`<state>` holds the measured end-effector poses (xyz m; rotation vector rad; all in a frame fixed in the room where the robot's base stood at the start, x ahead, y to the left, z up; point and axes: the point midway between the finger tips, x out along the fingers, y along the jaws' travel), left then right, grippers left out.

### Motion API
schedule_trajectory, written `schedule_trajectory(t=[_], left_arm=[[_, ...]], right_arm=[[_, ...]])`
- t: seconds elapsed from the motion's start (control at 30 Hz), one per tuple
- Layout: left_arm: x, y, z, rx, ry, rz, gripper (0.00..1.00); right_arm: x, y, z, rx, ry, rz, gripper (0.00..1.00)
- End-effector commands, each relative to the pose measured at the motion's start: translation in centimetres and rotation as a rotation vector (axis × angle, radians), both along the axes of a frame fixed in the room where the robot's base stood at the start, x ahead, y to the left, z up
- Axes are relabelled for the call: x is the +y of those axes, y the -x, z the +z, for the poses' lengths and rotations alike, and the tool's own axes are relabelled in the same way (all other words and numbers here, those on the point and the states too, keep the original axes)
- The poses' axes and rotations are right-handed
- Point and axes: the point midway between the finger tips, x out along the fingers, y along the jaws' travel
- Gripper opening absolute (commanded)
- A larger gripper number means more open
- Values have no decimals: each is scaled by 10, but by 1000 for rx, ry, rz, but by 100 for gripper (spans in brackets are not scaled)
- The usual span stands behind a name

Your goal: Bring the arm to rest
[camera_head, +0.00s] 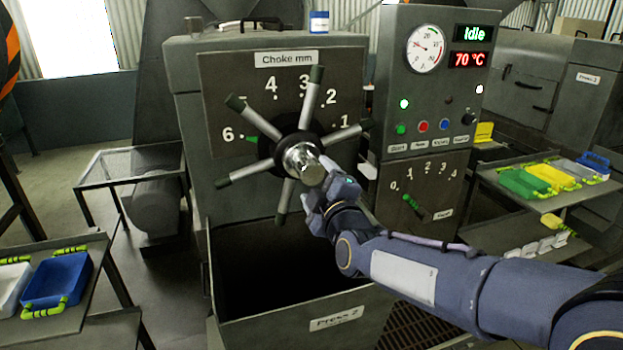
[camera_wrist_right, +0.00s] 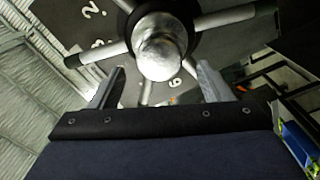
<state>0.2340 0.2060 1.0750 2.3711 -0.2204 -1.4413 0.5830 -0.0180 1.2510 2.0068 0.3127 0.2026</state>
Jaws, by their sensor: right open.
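My right arm comes in from the right in the head view. My right gripper (camera_head: 322,185) is at the hub of the choke handwheel (camera_head: 305,165) on the front of the press. In the right wrist view the two fingers of the gripper (camera_wrist_right: 160,85) stand wide apart, with the wheel's round metal hub (camera_wrist_right: 160,58) and its spokes in front of them. The fingers are not closed on anything; whether they touch the wheel I cannot tell. The wheel's green pointer (camera_head: 250,139) is near the 6 on the choke scale. My left gripper is out of view.
A control panel (camera_head: 428,80) reading Idle and 70 °C stands right of the wheel. An open bin (camera_head: 335,316) labelled Press 2 is below. A table (camera_head: 545,205) with coloured trays is at right; a blue tray (camera_head: 57,280) lies at left. A glass-topped stand (camera_head: 130,165) is behind.

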Motion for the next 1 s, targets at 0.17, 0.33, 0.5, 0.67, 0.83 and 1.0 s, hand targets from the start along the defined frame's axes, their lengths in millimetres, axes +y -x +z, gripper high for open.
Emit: schedule_trajectory(t=[0.17,0.33,0.5,0.67,0.83,1.0], left_arm=[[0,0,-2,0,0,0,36],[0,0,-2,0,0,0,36],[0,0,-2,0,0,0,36],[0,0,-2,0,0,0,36],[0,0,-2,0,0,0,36],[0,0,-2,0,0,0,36]], right_arm=[[-4,14,0,0,0,0,72],[-5,15,0,0,1,-1,72],[-8,15,-1,11,-8,-2,72],[-51,26,-23,192,-172,-14,72],[-124,93,-67,592,-554,-65,72],[-167,199,-109,958,-887,-212,72]])
